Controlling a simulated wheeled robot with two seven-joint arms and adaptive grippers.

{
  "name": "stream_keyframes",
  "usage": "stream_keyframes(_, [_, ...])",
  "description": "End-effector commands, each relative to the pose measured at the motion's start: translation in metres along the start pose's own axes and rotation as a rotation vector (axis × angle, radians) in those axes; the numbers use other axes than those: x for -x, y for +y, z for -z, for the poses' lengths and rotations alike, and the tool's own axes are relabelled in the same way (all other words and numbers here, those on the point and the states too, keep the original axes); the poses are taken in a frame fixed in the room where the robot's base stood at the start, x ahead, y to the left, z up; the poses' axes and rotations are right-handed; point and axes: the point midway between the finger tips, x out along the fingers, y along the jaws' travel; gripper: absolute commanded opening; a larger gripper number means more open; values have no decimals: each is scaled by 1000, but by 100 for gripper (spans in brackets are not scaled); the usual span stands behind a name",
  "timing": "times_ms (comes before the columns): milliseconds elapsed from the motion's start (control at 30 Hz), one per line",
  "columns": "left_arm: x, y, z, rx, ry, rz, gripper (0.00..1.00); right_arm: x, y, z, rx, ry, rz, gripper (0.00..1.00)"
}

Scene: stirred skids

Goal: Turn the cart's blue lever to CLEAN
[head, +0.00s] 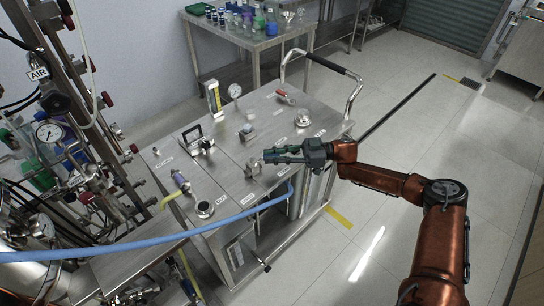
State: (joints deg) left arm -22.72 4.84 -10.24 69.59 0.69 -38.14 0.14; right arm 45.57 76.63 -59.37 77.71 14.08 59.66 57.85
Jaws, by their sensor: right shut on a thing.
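The steel cart (225,165) stands in the middle of the head view, with valves, gauges and small labels on its top. My right gripper (268,155) reaches in from the right, low over the cart top, beside a small metal valve body (252,168). Its fingers are shut at this valve, on what appears to be the blue lever. The fingers hide most of the lever, so its exact angle cannot be told. The labels by the valve are too small to read for certain. My left gripper is not in view.
A blue hose (150,247) runs across the front to the cart's side. Piping fills the left. Floor at right is mostly open.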

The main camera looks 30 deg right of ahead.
Motion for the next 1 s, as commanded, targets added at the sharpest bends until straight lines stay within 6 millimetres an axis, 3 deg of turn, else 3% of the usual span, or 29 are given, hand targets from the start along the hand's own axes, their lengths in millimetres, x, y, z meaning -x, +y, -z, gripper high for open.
stream_keyframes(67, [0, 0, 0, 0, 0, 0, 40, 2, 3, 0, 1, -2, -8, 0])
stream_keyframes(100, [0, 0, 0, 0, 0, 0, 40, 2, 3, 0, 1, -2, -8, 19])
stream_keyframes(367, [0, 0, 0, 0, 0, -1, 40, 0, 1, 0, 1, -1, -3, 36])
stream_keyframes(733, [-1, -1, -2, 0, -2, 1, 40, 8, 1, 0, 0, -1, -3, 36])
stream_keyframes(1000, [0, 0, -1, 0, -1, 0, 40, 59, 2, -1, 0, -3, -7, 36])
